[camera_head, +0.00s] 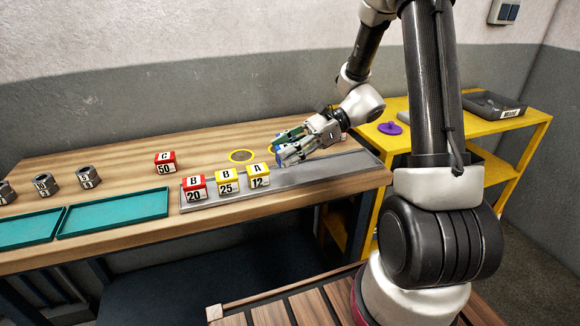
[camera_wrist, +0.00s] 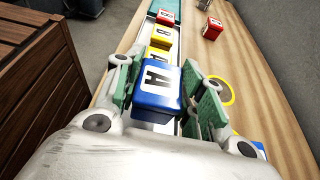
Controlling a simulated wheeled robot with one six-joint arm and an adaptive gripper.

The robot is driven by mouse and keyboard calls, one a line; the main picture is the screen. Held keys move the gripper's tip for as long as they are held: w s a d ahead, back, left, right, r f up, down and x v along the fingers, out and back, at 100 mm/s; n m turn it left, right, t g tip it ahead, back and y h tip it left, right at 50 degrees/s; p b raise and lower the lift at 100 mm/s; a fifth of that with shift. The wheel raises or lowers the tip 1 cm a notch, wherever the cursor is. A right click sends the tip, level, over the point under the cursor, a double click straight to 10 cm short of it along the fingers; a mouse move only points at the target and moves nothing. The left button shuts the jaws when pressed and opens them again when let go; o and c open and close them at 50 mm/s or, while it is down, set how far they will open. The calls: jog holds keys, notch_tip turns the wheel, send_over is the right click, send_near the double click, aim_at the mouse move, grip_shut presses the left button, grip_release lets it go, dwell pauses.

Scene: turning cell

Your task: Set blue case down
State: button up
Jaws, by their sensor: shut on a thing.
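My gripper (camera_head: 288,151) is shut on a blue case (camera_wrist: 158,88) with a white label marked A, which sits between the green finger pads in the wrist view. In the head view the fingers mostly hide this case. It is over or in the grey tray (camera_head: 345,172), just right of the yellow A 12 case (camera_head: 259,175). I cannot tell whether its underside touches the tray. To the left in the tray stand the yellow B 25 case (camera_head: 227,182) and the red B 20 case (camera_head: 195,188).
A red C 50 case (camera_head: 165,163) and a yellow ring mark (camera_head: 242,156) are on the wooden table behind the tray. Another blue item (camera_wrist: 260,148) shows partly at the wrist view's lower right. Teal trays (camera_head: 112,213) and metal parts lie left. The tray's right part is bare.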

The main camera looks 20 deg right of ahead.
jog(key=shift+f, duration=2.15)
jog(key=shift+f, duration=0.1)
jog(key=o, duration=1.1)
